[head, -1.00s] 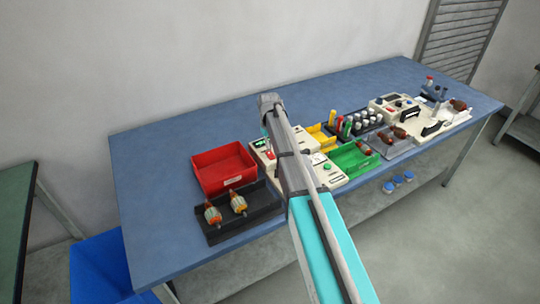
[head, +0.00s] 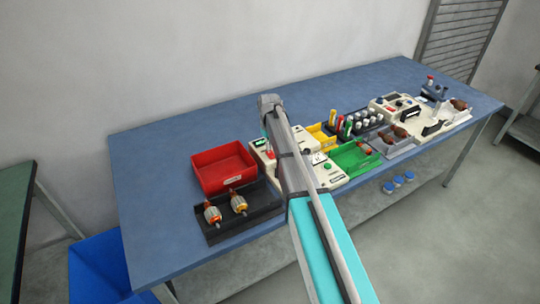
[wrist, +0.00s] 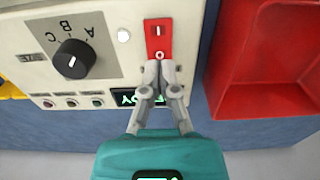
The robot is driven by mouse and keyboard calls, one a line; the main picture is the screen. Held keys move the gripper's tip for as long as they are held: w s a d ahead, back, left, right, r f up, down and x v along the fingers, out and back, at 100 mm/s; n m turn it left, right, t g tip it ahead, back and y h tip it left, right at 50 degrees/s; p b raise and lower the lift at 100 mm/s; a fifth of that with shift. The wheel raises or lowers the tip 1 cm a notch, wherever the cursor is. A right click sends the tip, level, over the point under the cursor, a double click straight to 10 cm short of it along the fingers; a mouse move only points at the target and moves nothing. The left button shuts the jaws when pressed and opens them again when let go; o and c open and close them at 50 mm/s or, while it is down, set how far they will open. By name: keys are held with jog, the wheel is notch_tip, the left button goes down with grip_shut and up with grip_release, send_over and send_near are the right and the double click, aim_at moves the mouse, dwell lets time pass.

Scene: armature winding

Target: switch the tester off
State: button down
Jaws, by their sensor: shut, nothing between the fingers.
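The tester (wrist: 25,40) is a cream box with a black A-B-C knob (wrist: 73,60), a red rocker switch (wrist: 158,40) marked I and O, and a display with lit green characters. In the wrist view my gripper (wrist: 160,66) is shut and empty, its fingertips at the O end of the red switch. I cannot tell whether they touch it. The fingers partly cover the lit display (wrist: 125,97). In the head view the tester (head: 258,146) stands on the blue bench, mostly hidden behind my arm.
A red bin (head: 224,167) stands left of the tester, with a black tray (head: 262,205) holding two armatures in front. Right of my arm are a yellow bin (head: 322,140), a green bin (head: 357,157) and a grey bin (head: 396,147). The bench's left end (head: 150,180) is clear.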

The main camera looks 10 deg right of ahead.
aim_at(269, 152)
jog(key=shift+f+b, duration=0.95)
dwell(0.9)
jog(key=shift+r, duration=0.15)
jog(key=shift+r+p, duration=3.4)
jog(key=shift+p, duration=0.15)
jog(key=s+m, duration=0.3)
jog(key=s, duration=2.6)
jog(key=shift+a+m, duration=0.2)
jog(key=shift+m, duration=0.1)
